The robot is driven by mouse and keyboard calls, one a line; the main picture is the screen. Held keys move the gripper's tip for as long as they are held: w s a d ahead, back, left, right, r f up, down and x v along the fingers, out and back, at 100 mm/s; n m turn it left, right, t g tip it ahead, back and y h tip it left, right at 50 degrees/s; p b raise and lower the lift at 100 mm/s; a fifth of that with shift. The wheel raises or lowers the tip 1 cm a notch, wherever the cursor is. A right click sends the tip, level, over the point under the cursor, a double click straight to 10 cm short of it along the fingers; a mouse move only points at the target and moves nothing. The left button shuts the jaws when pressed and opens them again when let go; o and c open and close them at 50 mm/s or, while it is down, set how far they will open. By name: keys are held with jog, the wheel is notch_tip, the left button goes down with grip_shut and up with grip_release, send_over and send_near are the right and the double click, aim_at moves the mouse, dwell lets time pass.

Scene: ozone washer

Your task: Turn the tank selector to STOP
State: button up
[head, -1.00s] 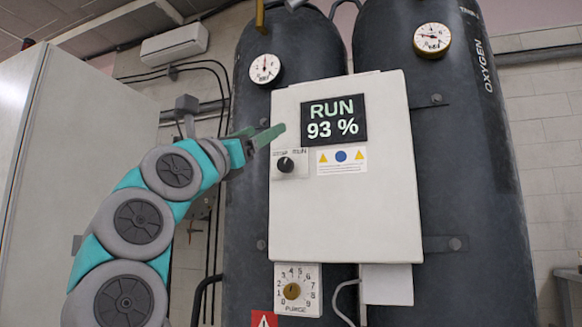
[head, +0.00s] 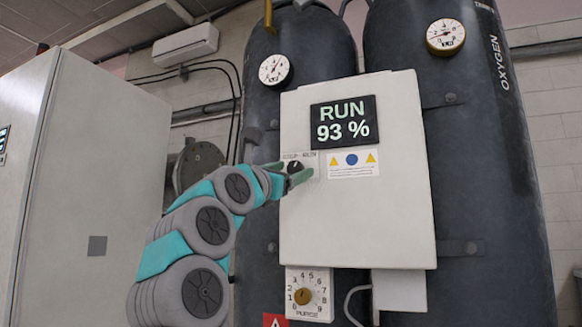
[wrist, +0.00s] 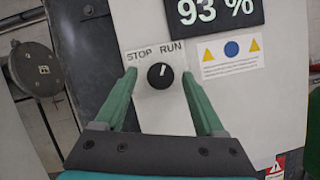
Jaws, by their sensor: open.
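The tank selector is a round black knob (wrist: 160,76) on a small white plate (wrist: 148,55) marked STOP at left and RUN at right. Its white pointer mark stands nearly upright, leaning slightly towards RUN. My gripper (wrist: 160,82) is open, with one green finger to the left of the knob and one to the right. Both show a gap to the knob in the wrist view; how far they stand from the panel is unclear. In the head view the gripper (head: 292,178) partly hides the knob (head: 295,166).
The white control box (head: 355,220) has a display (head: 343,121) reading RUN 93 %. A purge dial (head: 303,296) sits below it. Dark tanks (head: 480,180) with gauges stand behind. A tall grey cabinet (head: 95,180) stands at left, and a round metal fitting (wrist: 38,68) is left of the box.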

jog(key=shift+d, duration=0.1)
jog(key=shift+c, duration=0.4)
jog(key=shift+r, duration=0.1)
grip_shut()
